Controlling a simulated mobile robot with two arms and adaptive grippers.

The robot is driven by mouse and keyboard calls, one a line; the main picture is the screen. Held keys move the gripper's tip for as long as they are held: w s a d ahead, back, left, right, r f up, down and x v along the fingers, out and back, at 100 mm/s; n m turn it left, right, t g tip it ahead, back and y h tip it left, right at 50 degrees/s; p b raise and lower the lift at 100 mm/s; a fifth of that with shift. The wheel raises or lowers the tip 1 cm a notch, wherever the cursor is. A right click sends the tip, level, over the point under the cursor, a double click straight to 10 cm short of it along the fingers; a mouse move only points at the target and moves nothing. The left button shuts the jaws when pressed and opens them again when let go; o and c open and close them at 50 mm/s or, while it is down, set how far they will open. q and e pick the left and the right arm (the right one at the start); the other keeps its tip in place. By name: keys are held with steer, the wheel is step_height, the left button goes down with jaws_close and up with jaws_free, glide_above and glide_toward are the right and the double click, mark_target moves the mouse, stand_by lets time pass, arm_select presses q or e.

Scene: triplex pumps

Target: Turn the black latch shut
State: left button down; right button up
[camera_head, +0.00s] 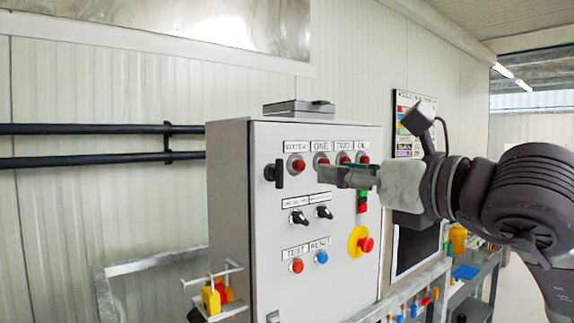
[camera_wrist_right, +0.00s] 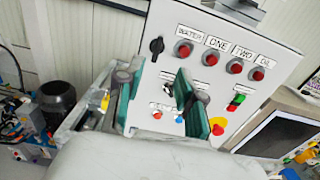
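The black latch (camera_head: 276,173) is on the upper left of the grey control cabinet's front door (camera_head: 335,265), near the door's left edge. Its handle looks roughly upright. It also shows in the right wrist view (camera_wrist_right: 156,46), beyond and above the fingers. My right gripper (camera_head: 322,174) reaches in from the right in front of the cabinet, to the right of the latch and apart from it. In the right wrist view its two green-padded fingers (camera_wrist_right: 158,92) stand apart with nothing between them. My left gripper is not in view.
Red lamps (camera_head: 298,165) labelled WATER, ONE, TWO and OIL run along the door's top, partly behind my gripper. Black switches (camera_head: 299,217), coloured buttons and a yellow-and-red emergency stop (camera_head: 362,243) sit lower. A railing (camera_head: 150,262) stands left of the cabinet.

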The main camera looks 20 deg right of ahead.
mark_target(282, 167)
steer(key=p+x, duration=0.4)
steer(key=x, duration=0.7)
steer(key=shift+w+a, duration=0.1)
steer(key=shift+w, duration=0.15)
steer(key=shift+w+a+f, duration=0.15)
steer(key=shift+w+a, duration=0.05)
steer(key=shift+w, duration=0.4)
jaws_close()
